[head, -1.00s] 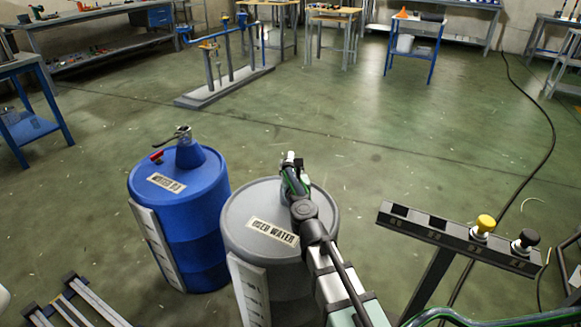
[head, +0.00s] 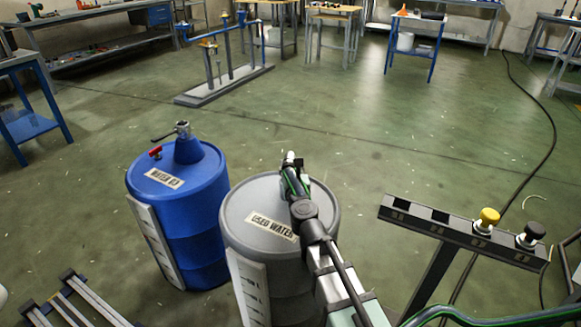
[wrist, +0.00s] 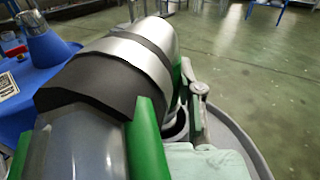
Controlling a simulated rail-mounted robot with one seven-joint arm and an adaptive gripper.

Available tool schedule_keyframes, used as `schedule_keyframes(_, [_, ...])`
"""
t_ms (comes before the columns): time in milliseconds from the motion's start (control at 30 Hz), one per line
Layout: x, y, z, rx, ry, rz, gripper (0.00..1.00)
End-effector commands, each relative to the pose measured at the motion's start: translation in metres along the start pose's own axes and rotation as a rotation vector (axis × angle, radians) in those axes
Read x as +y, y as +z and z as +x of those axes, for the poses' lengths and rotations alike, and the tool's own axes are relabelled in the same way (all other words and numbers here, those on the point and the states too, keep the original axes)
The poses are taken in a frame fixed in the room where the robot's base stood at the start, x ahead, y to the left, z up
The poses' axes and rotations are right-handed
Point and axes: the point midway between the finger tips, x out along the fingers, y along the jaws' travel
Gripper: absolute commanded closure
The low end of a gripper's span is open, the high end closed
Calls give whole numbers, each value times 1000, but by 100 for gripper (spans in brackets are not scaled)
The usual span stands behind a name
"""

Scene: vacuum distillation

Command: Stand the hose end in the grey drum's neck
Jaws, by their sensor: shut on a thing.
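The grey drum (head: 237,215), labelled USED WATER, stands in the lower middle of the head view. My gripper (head: 292,175) is over the far part of its top. In the wrist view my gripper's green fingers (wrist: 150,140) are shut on the hose end (wrist: 110,60), a thick dark and silver cylinder that lies tilted across the picture. A dark round opening, seemingly the drum's neck (wrist: 180,124), shows partly behind the hose end, which covers the rest. I cannot tell whether the hose end touches the neck. The drum's rim (wrist: 243,138) curves at the right.
A blue drum (head: 178,205) with a tap and fitting on top stands close left of the grey drum. A dark rail with yellow and black knobs (head: 488,217) stands to the right. A green hose (head: 480,316) runs along the bottom right.

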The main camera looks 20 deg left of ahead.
Motion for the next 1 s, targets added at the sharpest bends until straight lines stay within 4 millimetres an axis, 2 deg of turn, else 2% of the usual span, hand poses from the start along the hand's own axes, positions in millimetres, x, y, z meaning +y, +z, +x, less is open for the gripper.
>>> schedule_keyframes(1000, [0, -23, 0, -1, 0, 0, 100])
